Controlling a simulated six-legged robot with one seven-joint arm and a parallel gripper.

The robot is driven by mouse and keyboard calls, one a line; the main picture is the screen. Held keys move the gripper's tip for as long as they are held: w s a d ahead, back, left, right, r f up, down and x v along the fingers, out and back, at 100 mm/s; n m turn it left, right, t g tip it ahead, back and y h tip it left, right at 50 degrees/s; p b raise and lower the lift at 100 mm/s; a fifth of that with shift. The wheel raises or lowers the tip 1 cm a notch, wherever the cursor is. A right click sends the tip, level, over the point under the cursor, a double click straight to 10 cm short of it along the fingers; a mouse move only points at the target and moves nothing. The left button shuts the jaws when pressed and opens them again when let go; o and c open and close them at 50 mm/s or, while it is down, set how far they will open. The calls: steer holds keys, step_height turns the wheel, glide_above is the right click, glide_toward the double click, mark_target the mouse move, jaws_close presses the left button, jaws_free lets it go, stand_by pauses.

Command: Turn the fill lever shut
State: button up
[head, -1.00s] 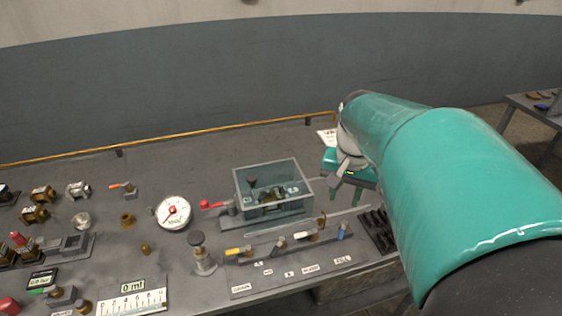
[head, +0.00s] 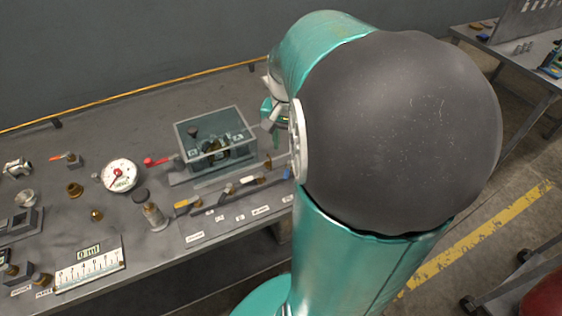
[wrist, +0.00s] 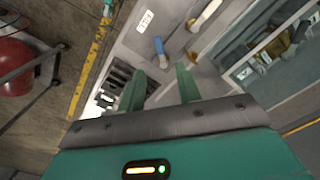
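The fill lever (wrist: 159,46) has a blue handle and stands beside a white label reading FILL (wrist: 145,20) in the wrist view. In the head view its blue handle (head: 287,173) shows at the right end of a row of levers, close to my arm. My gripper (wrist: 160,84) is open, with its two green fingers apart and nothing between them. The blue handle lies just beyond the fingertips, between them in the picture; I cannot tell the height gap. In the head view my arm hides most of the gripper.
Other levers, including a yellow-handled one (head: 187,204), line the same panel. A glass-walled box (head: 215,137) stands behind them. A dark slotted rack (wrist: 118,80) sits by the left finger.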

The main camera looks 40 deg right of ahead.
mark_target(286, 173)
step_height(286, 173, down, 10)
steer(key=shift+s, duration=0.1)
steer(key=shift+c, duration=0.4)
jaws_close()
